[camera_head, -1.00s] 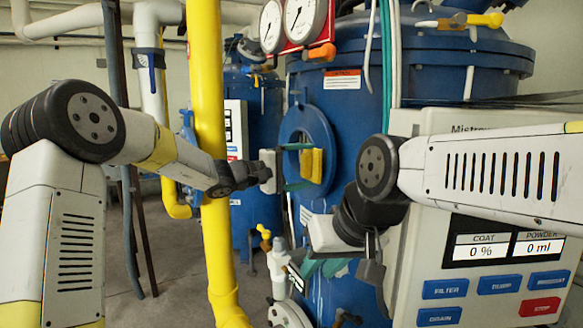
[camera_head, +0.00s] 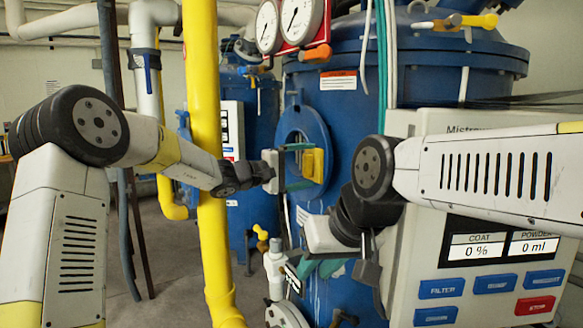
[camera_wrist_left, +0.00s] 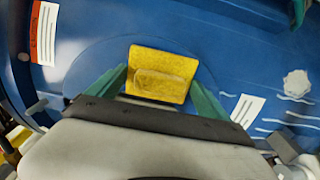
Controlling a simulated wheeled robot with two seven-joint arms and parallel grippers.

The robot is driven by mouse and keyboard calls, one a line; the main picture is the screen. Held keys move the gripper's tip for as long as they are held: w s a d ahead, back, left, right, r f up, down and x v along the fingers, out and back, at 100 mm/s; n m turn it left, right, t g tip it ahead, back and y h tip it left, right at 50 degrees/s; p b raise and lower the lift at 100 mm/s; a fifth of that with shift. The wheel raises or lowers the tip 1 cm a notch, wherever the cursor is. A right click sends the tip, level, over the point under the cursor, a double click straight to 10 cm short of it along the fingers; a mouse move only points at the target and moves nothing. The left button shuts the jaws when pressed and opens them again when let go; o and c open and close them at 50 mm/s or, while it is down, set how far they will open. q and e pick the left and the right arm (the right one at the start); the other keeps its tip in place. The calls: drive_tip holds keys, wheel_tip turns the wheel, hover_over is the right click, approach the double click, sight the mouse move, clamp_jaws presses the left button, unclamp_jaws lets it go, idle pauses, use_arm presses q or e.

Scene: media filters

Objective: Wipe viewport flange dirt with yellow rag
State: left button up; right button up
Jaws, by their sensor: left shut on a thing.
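My left gripper (camera_head: 304,166) is shut on the yellow rag (camera_head: 313,165), one green finger on each side of it. In the left wrist view the rag (camera_wrist_left: 161,72) is a folded yellow block between the green fingers (camera_wrist_left: 160,88). The rag is in front of the round blue viewport flange (camera_head: 302,122) on the blue tank; I cannot tell whether it touches. Rag and gripper cover part of the flange, and I see no clear dirt on it. My right gripper (camera_head: 322,267) is lower, in front of the tank; its green fingers are partly hidden, so its opening is unclear.
The white control panel (camera_head: 490,240) stands at the right, behind my right arm. A thick yellow pipe (camera_head: 206,100) runs upright close to my left forearm. White valve fittings (camera_head: 277,265) stand below the flange. Two gauges (camera_head: 290,22) are above.

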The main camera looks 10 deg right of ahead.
sight(322, 167)
use_arm(q)
drive_tip(key=shift+s+d, duration=0.25)
drive_tip(key=shift+s, duration=0.4)
drive_tip(key=shift+s+d, duration=0.2)
drive_tip(key=shift+s, duration=0.4)
drive_tip(key=shift+s+d, duration=0.25)
drive_tip(key=shift+s, duration=0.4)
drive_tip(key=shift+w+a+r, duration=0.1)
drive_tip(key=shift+w+a, duration=0.2)
drive_tip(key=shift+w, duration=0.65)
drive_tip(key=shift+w+a, duration=0.3)
drive_tip(key=shift+w, duration=0.65)
drive_tip(key=shift+r, duration=0.45)
drive_tip(key=shift+s+d, duration=0.25)
drive_tip(key=shift+s, duration=0.4)
drive_tip(key=shift+s+d, duration=0.2)
drive_tip(key=shift+s, duration=0.5)
drive_tip(key=shift+s+d, duration=0.25)
drive_tip(key=shift+s, duration=0.4)
drive_tip(key=shift+a, duration=0.1)
drive_tip(key=shift+w+a+f, duration=0.1)
drive_tip(key=shift+w+a, duration=0.15)
drive_tip(key=shift+w, duration=0.4)
drive_tip(key=shift+w+a+r, duration=0.1)
drive_tip(key=shift+w+a, duration=0.2)
drive_tip(key=shift+w, duration=0.4)
drive_tip(key=shift+w+a+f, duration=0.1)
drive_tip(key=shift+w+a, duration=0.15)
drive_tip(key=shift+w, duration=0.4)
